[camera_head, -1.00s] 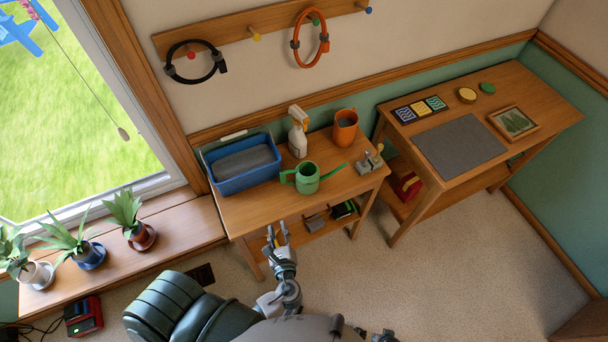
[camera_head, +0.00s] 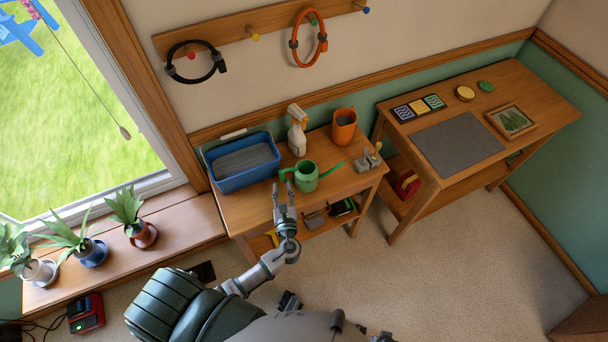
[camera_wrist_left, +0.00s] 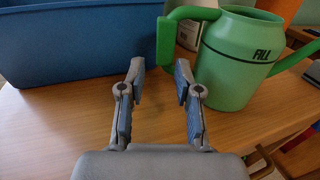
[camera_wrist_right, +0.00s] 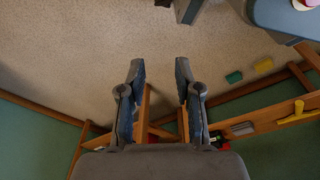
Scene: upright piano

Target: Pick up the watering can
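The green watering can (camera_head: 306,177) stands upright on the small wooden table (camera_head: 240,213), with its spout toward the right and its handle toward the left. In the left wrist view the can (camera_wrist_left: 238,62) bears the word FILL, and its handle (camera_wrist_left: 166,40) is just beyond the fingertips. My left gripper (camera_head: 283,187) is open and empty at the table's front edge, in front of the handle and apart from it; its fingers also show in the left wrist view (camera_wrist_left: 158,75). My right gripper (camera_wrist_right: 160,75) is open and empty, with floor beyond it.
A blue bin (camera_head: 240,180) stands left of the can. A spray bottle (camera_head: 297,132), an orange pot (camera_head: 344,127) and a small grey item (camera_head: 366,162) stand behind and right. A second table (camera_head: 500,165) is at right. Potted plants (camera_head: 90,251) line the sill.

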